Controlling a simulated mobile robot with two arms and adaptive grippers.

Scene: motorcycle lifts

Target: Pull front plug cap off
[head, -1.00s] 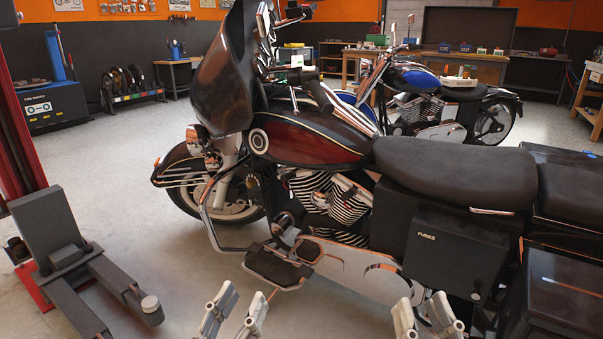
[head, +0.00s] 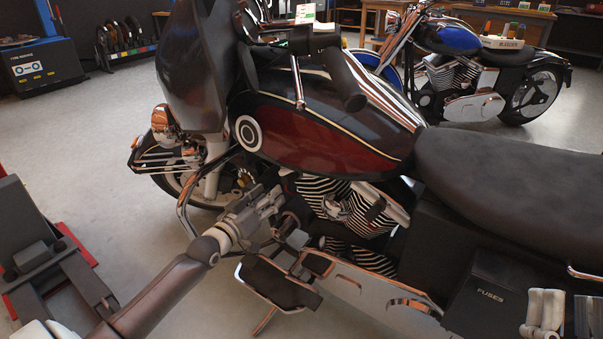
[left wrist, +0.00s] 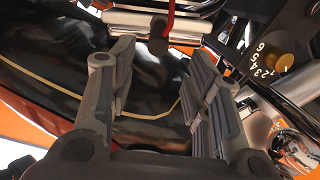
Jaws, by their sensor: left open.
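In the left wrist view a dark cap (left wrist: 158,40) with a red lead rising from it shows beyond my left fingertips, roughly between them; it looks like the front plug cap. I see no contact with it. My left gripper (left wrist: 158,62) is open and empty. In the head view my left gripper (head: 272,193) is at the front of the motorcycle's finned engine (head: 355,205), and the cap cannot be made out there. My right gripper (head: 566,302) shows at the lower right edge, partly cut off, its fingers apart, near the fuse box.
The dark red tank (head: 315,130) is above the engine, and a handlebar grip (head: 342,75) hangs over it. The footboard (head: 278,282) is below my left gripper. Chrome pipes and a numbered dial (left wrist: 285,62) crowd the right of the wrist view. A lift (head: 40,255) stands left.

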